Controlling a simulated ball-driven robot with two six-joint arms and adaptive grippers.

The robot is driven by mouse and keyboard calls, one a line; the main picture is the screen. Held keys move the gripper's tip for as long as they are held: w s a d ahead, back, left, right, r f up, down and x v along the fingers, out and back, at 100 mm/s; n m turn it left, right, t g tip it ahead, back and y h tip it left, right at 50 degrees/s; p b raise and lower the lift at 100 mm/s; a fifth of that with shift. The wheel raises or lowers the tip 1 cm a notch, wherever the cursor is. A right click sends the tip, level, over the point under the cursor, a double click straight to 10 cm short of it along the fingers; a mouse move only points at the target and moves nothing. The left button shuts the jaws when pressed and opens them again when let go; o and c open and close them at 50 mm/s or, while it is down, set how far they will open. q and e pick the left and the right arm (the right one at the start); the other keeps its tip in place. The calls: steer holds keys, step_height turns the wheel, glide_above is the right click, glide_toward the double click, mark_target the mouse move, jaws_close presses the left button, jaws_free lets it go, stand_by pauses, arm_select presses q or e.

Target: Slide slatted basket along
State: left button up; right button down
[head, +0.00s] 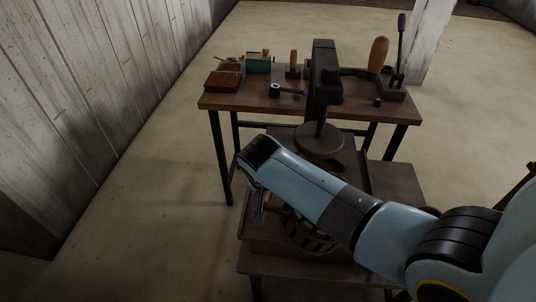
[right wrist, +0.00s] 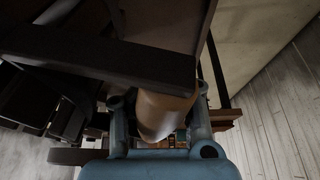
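The slatted basket (head: 305,232), round with dark wooden slats, sits on the low wooden platform below the scale in the head view. My right forearm hides its upper part. My right gripper (head: 259,216) hangs small and dark just left of the basket in the head view; I cannot tell whether it touches it. In the right wrist view my right gripper's blue fingers (right wrist: 161,125) stand wide apart. A tan, rounded wooden surface (right wrist: 163,112) shows between and beyond them; I cannot tell what it belongs to. My left gripper is not in view.
A wooden bench (head: 250,101) with several small tools stands behind. A dark upright post with a round base (head: 318,140) rises between bench and platform. The low platform's front edge (head: 300,268) lies below the basket. Floor is clear at left.

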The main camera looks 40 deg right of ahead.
steer(key=shift+w+r, duration=0.15)
steer(key=shift+w, duration=0.05)
steer(key=c, duration=1.3)
jaws_free()
steer(key=shift+a, duration=0.1)
steer(key=shift+s, duration=0.15)
steer(key=shift+s+f, duration=0.15)
steer(key=shift+f, duration=0.15)
steer(key=v, duration=1.2)
steer(key=shift+r, duration=0.2)
